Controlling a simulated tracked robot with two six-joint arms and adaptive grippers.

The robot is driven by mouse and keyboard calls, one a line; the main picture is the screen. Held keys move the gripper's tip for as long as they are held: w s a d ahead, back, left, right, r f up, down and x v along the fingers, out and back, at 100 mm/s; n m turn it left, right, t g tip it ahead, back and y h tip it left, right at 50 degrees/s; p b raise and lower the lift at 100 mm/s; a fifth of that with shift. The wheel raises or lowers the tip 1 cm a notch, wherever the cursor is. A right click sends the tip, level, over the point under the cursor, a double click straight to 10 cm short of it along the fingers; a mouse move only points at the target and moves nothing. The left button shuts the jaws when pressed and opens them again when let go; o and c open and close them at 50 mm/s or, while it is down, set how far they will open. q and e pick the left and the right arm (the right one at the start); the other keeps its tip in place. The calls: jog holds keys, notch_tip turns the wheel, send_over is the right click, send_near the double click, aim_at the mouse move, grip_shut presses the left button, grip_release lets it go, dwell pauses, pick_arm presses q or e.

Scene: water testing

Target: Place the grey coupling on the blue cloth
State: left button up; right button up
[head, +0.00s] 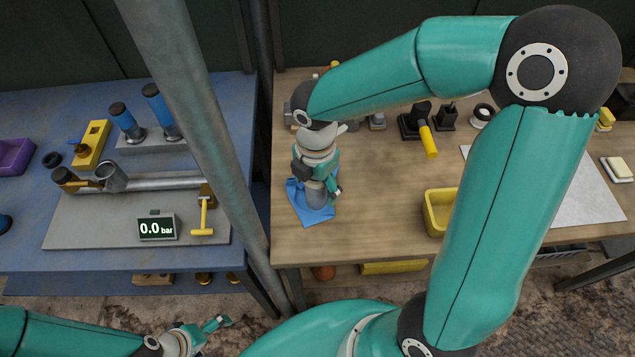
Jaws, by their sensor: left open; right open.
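The blue cloth (318,216) lies near the left front of the wooden table. The grey coupling (316,195), a short grey cylinder, appears to stand upright on the cloth; its upper part is hidden by my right gripper. My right gripper (322,186) points down over the cloth, its jaws open around or just beside the coupling; contact cannot be told. My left gripper (222,327) is open and empty, low at the bottom of the view, in front of the blue bench.
A slanting grey post (190,100) stands between the blue bench (100,262) and the wooden table (380,215). The bench holds a pipe rig (150,182) and a gauge reading 0.0 bar (156,228). A yellow bin (437,213) and a yellow-handled tool (428,141) are right of the cloth.

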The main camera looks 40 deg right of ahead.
jog(key=shift+r+p, duration=0.45)
jog(key=shift+r, duration=0.1)
notch_tip(320, 180, up, 12)
jog(key=shift+r, duration=0.1)
jog(key=shift+d, duration=0.1)
dwell(0.4)
